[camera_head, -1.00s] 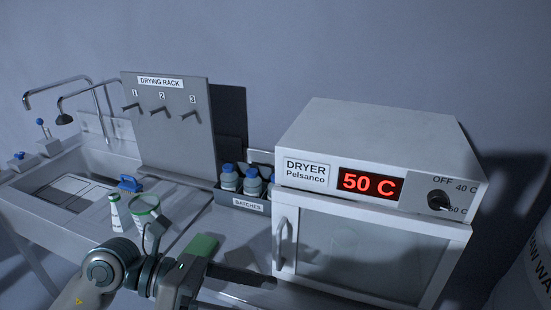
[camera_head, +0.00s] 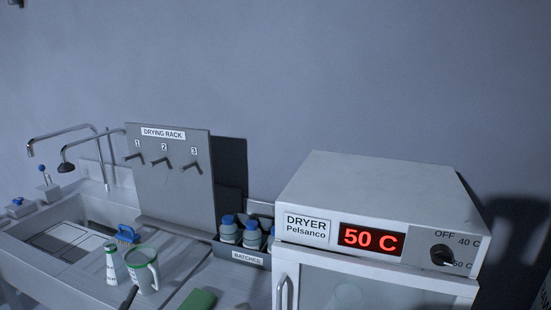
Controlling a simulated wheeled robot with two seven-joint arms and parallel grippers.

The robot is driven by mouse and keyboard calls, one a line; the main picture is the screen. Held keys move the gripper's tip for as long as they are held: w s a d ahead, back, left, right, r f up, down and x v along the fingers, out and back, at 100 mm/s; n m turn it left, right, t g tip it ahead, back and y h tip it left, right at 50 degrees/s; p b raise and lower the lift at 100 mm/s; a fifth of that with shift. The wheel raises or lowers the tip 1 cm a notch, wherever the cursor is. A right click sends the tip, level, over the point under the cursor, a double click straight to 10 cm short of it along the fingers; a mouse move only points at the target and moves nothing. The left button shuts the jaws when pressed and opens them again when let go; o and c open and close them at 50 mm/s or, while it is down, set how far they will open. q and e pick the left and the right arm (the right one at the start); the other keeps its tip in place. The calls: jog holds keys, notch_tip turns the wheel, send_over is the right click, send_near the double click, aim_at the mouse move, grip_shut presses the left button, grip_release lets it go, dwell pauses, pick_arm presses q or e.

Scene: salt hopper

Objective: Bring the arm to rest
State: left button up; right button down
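No arm shows clearly in the head view, and neither gripper is in view. The dryer (camera_head: 378,184) stands at the right with its door shut, and its red display (camera_head: 371,239) reads 50 C. Its dial (camera_head: 442,255) is at the right of the display. A pale round shape shows dimly through the door glass. A white jug (camera_head: 143,272) with a green rim and a white bottle (camera_head: 112,266) stand side by side on the counter right of the sink.
The drying rack (camera_head: 172,180) has several empty pegs. A grey box (camera_head: 240,254) marked BATCHES holds blue-capped bottles. The sink (camera_head: 30,240) with its taps is at the left, a blue brush (camera_head: 126,234) beside it. A green object (camera_head: 198,299) lies at the lower edge.

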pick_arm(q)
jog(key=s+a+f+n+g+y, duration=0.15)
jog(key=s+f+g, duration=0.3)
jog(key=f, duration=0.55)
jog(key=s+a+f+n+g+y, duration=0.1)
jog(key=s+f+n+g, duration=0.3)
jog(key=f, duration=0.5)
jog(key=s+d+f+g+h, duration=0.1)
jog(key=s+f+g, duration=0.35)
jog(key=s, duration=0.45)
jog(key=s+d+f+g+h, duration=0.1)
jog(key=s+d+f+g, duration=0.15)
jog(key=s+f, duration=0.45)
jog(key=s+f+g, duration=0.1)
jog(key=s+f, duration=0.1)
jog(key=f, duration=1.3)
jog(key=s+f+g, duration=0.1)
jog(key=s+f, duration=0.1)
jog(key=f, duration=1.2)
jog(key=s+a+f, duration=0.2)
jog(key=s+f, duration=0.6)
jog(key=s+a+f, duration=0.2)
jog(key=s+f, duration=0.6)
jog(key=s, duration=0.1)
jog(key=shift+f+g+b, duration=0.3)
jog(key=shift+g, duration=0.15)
